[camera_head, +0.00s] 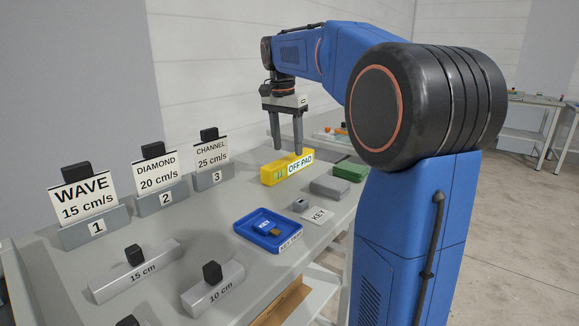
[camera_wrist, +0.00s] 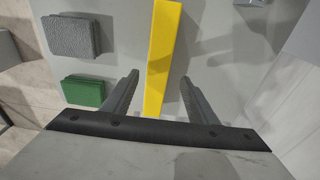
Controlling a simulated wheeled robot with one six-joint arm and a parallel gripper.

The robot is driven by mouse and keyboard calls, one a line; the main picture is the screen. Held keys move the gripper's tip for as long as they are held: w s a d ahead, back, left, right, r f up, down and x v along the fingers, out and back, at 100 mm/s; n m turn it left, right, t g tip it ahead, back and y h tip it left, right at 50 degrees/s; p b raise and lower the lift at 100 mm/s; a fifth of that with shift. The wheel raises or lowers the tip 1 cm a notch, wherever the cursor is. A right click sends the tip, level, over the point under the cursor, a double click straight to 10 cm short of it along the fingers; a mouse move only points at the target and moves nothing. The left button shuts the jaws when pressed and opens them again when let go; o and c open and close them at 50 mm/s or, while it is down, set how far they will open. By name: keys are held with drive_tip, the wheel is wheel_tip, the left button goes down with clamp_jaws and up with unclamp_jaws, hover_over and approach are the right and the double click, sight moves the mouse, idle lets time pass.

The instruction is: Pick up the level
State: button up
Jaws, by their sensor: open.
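The yellow level (camera_head: 268,174) lies on the grey table, with a small green patch on its near face and an OFF PAD label (camera_head: 300,164) in front of it. My gripper (camera_head: 287,155) is open and points down above the level. In the wrist view, the level (camera_wrist: 161,45) runs as a long yellow bar between the two spread fingers of my gripper (camera_wrist: 160,78), with a gap on each side. The fingers do not appear to touch it.
A grey block (camera_head: 329,187) and a green block (camera_head: 350,171) lie right of the level. Numbered holders with the WAVE (camera_head: 86,200), DIAMOND and CHANNEL signs stand left. A white wall rises behind the table.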

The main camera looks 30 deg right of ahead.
sight(290, 157)
drive_tip(key=shift+s+d+f, duration=0.1)
drive_tip(key=shift+d+f, duration=0.05)
drive_tip(key=shift+f, duration=1.15)
drive_tip(key=shift+s+d+f, duration=0.1)
drive_tip(key=shift+d+f, duration=0.05)
drive_tip(key=shift+f, duration=1.1)
drive_tip(key=c, duration=1.3)
drive_tip(key=shift+c, duration=0.2)
